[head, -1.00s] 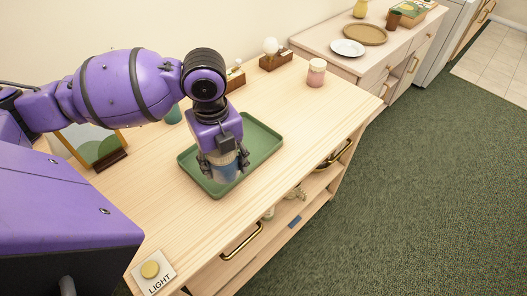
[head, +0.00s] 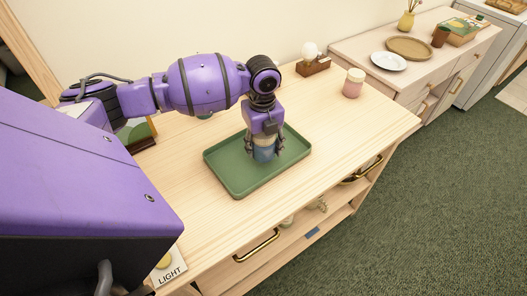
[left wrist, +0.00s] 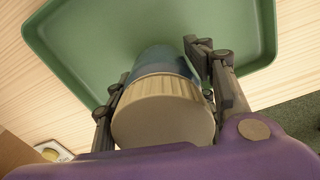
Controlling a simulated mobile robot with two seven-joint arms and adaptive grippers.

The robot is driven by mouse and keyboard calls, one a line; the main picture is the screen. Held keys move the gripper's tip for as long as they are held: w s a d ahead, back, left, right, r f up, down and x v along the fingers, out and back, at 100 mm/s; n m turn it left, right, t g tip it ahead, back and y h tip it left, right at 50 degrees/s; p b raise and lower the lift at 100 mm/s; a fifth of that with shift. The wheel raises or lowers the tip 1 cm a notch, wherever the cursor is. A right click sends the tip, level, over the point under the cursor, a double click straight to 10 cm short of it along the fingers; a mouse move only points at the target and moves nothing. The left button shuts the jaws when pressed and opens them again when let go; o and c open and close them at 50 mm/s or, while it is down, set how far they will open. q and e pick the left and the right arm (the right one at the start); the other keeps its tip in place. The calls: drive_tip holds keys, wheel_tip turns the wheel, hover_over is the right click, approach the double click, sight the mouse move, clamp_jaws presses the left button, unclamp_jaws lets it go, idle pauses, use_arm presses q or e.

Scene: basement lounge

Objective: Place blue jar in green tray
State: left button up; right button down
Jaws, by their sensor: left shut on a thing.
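The blue jar (head: 264,154) has a pale ribbed lid (left wrist: 165,110) and is upright at the green tray (head: 236,187). My left gripper (head: 265,146) points down and is shut on the jar, its fingers on either side. In the left wrist view the lid is close to the camera, with the jar's blue body (left wrist: 163,60) and the tray floor (left wrist: 110,40) beyond it. The jar is over the inside of the tray. I cannot tell whether its base touches the tray floor. My right gripper is not in view.
A pink jar (head: 352,84) with a pale lid and a wooden holder with a white ball (head: 310,52) stand behind the tray. The wooden top right of the tray is clear.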

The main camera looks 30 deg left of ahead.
sight(263, 153)
use_arm(q)
drive_tip(key=shift+w+f, duration=0.2)
drive_tip(key=shift+w+a+f, duration=0.1)
drive_tip(key=shift+f, duration=1.5)
drive_tip(key=shift+f, duration=0.1)
drive_tip(key=o, duration=1.3)
drive_tip(key=shift+f, duration=0.1)
wheel_tip(263, 153, up, 12)
drive_tip(key=shift+r, duration=0.2)
drive_tip(key=shift+f, duration=0.1)
